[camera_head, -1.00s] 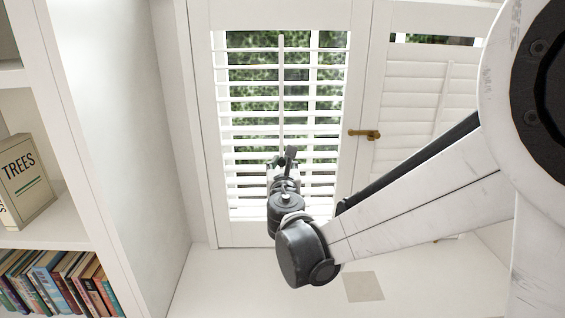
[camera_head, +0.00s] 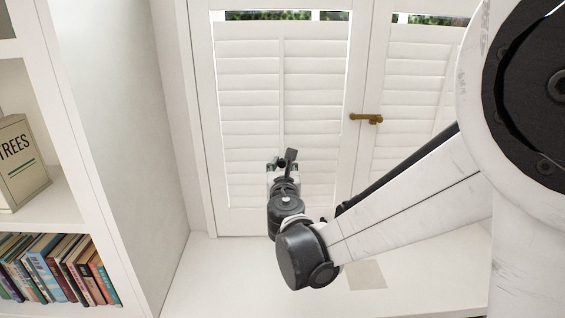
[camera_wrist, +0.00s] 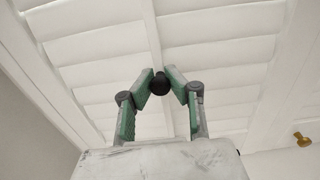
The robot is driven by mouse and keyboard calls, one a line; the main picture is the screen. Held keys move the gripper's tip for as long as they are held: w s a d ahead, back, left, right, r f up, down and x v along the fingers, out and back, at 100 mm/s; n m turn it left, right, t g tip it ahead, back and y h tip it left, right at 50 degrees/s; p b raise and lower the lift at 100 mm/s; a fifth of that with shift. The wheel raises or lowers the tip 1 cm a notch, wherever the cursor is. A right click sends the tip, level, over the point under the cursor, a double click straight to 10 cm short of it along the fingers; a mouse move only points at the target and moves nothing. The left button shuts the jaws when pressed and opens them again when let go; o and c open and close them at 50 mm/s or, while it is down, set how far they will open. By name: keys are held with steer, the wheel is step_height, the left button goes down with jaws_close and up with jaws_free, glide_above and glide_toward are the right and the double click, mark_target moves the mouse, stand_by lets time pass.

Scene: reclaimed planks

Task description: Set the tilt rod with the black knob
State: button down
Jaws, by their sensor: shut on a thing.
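The white tilt rod (camera_head: 281,95) runs upright down the middle of the left shutter panel (camera_head: 245,90). Its louvres lie shut, with greenery showing only in a strip at the top. In the wrist view the rod (camera_wrist: 151,30) comes down to a round black knob (camera_wrist: 160,83). My gripper (camera_wrist: 160,84) has its green-padded fingers closed around this knob, one on each side. In the head view my gripper (camera_head: 283,163) is at the lower part of the panel, and the knob is hidden there.
The right shutter panel (camera_head: 418,95) is also shut. A brass handle (camera_head: 366,118) sits between the panels. A bookshelf with a "TREES" book (camera_head: 22,162) and a row of books (camera_head: 60,272) stands at the left. The white sill below is mostly clear.

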steer(key=c, duration=1.6)
jaws_free()
steer(key=shift+w+f, duration=0.1)
steer(key=s, duration=1.2)
steer(key=shift+d, duration=0.3)
steer(key=shift+d, duration=0.1)
